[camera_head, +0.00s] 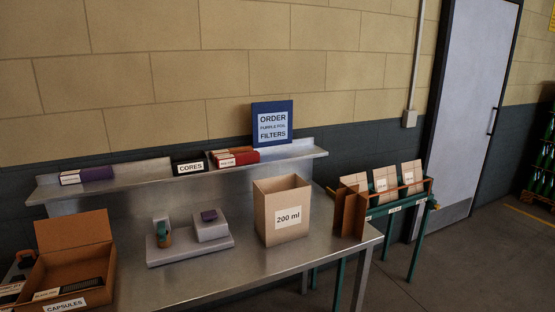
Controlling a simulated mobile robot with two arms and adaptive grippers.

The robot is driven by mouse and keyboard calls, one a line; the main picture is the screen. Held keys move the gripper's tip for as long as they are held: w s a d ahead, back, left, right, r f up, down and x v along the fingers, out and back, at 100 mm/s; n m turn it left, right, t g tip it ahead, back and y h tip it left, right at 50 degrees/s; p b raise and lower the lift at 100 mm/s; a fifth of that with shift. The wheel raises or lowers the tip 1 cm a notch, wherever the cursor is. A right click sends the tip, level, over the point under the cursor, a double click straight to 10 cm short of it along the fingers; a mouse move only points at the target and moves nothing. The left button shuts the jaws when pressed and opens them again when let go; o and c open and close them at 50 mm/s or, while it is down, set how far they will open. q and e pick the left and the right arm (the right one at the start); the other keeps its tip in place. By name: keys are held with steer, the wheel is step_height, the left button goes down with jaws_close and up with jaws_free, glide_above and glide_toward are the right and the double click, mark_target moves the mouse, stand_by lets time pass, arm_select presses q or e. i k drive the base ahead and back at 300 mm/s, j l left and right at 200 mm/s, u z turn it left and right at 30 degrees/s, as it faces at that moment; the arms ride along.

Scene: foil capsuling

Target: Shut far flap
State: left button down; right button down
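A tan cardboard carton labelled "200 ml" (289,218) stands upright and open-topped on the steel bench, right of centre. Its upper edges stand up, and I cannot tell separate flaps from its walls. A brown box labelled "CAPSULES" (108,276) sits open at the front left of the bench, with a raised panel (73,231) standing along its far side. Dark items lie inside it. Neither of my grippers shows in this view.
The steel bench (190,281) has a clear front middle. A grey stand (190,251) holds small items. Brown cardboard dividers (350,213) stand at the bench's right end. A green rack (415,215) holds cartons.

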mark_target(61, 234)
steer(key=i+j+u, duration=0.1)
steer(key=u, duration=0.4)
steer(key=i+u, duration=0.25)
steer(key=u, duration=0.2)
steer(key=i+l+u, duration=0.1)
steer(key=u, duration=0.4)
steer(key=i, duration=0.05)
